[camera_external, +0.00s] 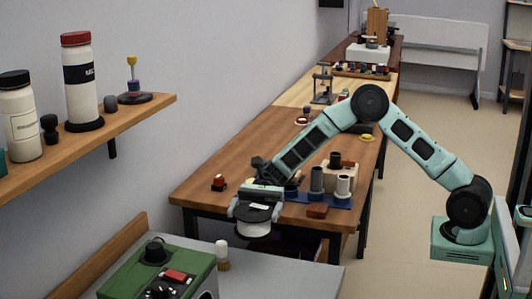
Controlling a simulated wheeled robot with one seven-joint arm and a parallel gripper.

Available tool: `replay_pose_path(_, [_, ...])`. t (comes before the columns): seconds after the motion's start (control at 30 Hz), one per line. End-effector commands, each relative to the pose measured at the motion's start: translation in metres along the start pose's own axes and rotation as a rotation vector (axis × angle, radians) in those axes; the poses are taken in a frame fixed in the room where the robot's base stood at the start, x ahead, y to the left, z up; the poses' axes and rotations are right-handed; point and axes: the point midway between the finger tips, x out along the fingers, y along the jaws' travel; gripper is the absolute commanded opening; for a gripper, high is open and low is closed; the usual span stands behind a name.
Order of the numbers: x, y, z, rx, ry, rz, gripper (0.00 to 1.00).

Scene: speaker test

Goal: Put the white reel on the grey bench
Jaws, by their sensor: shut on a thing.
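The white reel (253,229) hangs upright in my gripper (256,208), which points down and is shut on it. The gripper's jaws hide part of the reel's upper side. The grey bench (280,279) is at the bottom of the view, its right part bare. In the picture the reel appears just above the bench's far edge, against the front of the brown table. It is held in the air, but I cannot tell its exact height or whether it is over the bench.
A green box with knobs (160,269) and a white-topped brush-like item (222,255) stand on the bench's left part. The brown table (235,163) behind carries a blue rack (320,200) with cylinders. A wall shelf (90,133) with bottles is at left.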

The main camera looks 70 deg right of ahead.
Motion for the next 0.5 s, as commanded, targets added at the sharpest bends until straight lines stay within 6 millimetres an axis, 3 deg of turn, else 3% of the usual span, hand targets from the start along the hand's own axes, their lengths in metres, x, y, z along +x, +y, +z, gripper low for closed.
replay_pose_path(0.03, [0.021, 0.007, -0.004, -0.002, 0.001, 0.044, 0.57])
replay_pose_path(0.2, [0.059, 0.023, -0.004, 0.000, 0.004, 0.128, 0.57])
replay_pose_path(0.5, [0.071, 0.029, -0.008, 0.003, 0.005, 0.156, 0.57])
